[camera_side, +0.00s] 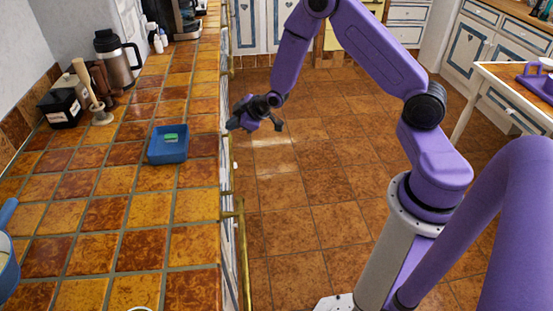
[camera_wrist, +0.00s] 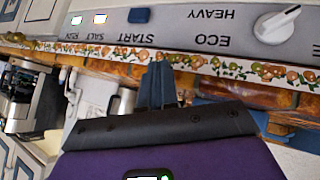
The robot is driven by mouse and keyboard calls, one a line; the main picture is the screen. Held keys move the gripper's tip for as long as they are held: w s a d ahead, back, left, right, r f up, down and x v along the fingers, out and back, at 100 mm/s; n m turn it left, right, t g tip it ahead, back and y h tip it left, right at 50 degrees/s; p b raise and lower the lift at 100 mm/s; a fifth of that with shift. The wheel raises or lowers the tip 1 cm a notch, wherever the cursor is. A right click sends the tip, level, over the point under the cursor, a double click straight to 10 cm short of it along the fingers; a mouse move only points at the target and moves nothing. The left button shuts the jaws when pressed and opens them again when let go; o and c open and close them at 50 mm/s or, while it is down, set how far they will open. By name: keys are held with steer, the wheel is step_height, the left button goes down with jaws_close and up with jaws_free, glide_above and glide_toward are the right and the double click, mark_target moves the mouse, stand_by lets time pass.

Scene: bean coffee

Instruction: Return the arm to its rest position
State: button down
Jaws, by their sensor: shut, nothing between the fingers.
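My purple arm with its dark gripper (camera_side: 254,120) shows in the side view, held out over the floor just right of the tiled counter's front edge. It is clear of the counter and holds nothing. In the wrist view my gripper (camera_wrist: 158,72) shows its dark fingers close together, with nothing between them. A panel with a knob and the words ECO, HEAVY and START (camera_wrist: 180,28) fills the top of that view, upside down.
On the tiled counter (camera_side: 130,205) sit a blue tray (camera_side: 168,155) with a green item (camera_side: 171,138) in it, a steel jug (camera_side: 113,60), a wooden-handled tool (camera_side: 90,90) and a dark box (camera_side: 61,108). The tiled floor (camera_side: 310,190) under my arm is clear.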

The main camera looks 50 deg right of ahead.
steer(key=s+a+r+n+g, duration=0.1)
steer(key=s+a+r+g, duration=0.1)
steer(key=s+a+r, duration=0.3)
steer(key=s+a+r+g+y, duration=0.15)
steer(key=s+a, duration=0.25)
steer(key=s, duration=0.4)
steer(key=s+a+r+n+g, duration=0.1)
steer(key=s+a+r+g, duration=0.1)
steer(key=s+a+r, duration=0.3)
steer(key=s+d+r+n+g+h, duration=0.1)
steer(key=s+d+r+g, duration=0.1)
steer(key=s, duration=0.9)
steer(key=s+d+r+n+g+h, duration=0.1)
steer(key=s+d+r+h, duration=0.1)
steer(key=s, duration=0.9)
steer(key=shift+d+r+g, duration=0.35)
steer(key=shift+d+r, duration=0.2)
steer(key=shift+d, duration=0.7)
steer(key=shift+w, duration=0.1)
